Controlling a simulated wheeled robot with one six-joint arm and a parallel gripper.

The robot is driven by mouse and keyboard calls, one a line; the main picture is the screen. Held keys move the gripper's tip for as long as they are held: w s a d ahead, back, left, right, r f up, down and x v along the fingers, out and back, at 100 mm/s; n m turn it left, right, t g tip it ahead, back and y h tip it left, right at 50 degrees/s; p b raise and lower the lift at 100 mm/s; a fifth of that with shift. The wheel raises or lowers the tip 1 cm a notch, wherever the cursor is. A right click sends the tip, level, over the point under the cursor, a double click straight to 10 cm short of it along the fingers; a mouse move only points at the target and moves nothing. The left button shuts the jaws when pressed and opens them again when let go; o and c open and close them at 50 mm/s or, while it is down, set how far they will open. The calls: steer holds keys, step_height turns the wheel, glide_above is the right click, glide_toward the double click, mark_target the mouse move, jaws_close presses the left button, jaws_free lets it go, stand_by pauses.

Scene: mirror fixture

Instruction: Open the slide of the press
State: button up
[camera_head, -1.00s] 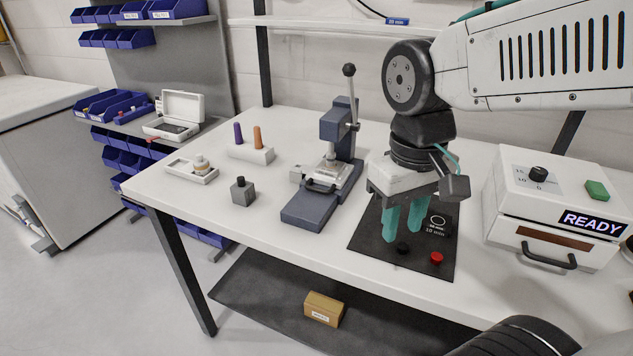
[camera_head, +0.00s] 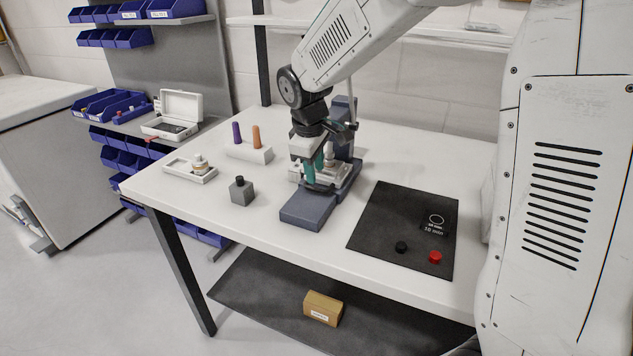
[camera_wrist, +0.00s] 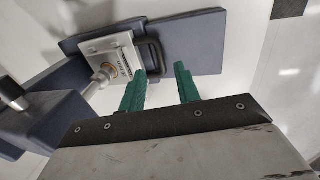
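The blue-grey press (camera_head: 304,212) stands on the white table in the head view, with my gripper (camera_head: 315,176) over its front part. In the wrist view the press (camera_wrist: 200,45) fills the upper left. Its slide is a silver plate (camera_wrist: 110,48) with a black bar handle (camera_wrist: 153,52) at its outer edge. In the head view my gripper partly hides the slide and handle.
A grey block with a black knob (camera_head: 242,191) stands left of the press. Behind it is a white holder (camera_head: 250,153) with purple and orange pegs. A dark mat (camera_head: 385,222) with black and red buttons lies to the right.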

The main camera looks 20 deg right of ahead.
mark_target(318, 189)
steer(key=f, duration=0.4)
steer(key=shift+w+d+f, duration=0.3)
steer(key=shift+d+f, duration=0.05)
steer(key=shift+f, duration=0.05)
steer(key=shift+c, duration=0.2)
jaws_close()
steer(key=shift+s, duration=0.1)
